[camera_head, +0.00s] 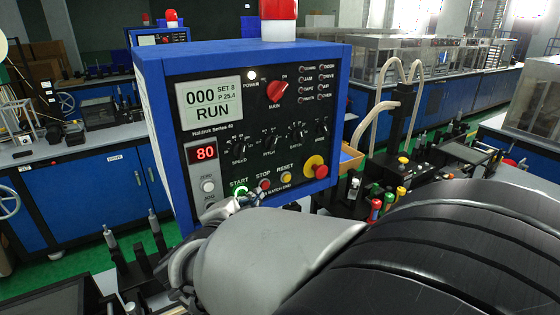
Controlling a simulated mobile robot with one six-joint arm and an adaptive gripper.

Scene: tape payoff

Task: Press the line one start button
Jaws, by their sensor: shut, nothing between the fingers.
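A blue control box (160,130) with a black front panel stands in the middle of the view. Its display (208,106) reads 000 and RUN. The start button (240,191) is lit green at the panel's lower left, under the label START. My gripper (246,201) is shut, with its tip at the start button's lower right edge. I cannot tell whether it touches the button. The red stop button (265,184) and yellow reset button (286,177) sit just right of it. My arm covers the area below the panel.
A red emergency knob (320,171) on a yellow base sticks out at the panel's lower right. A red beacon (279,22) tops the box. Small coloured-handled parts (375,208) and pale hoses (375,115) stand to the right. Blue benches (98,184) stand behind.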

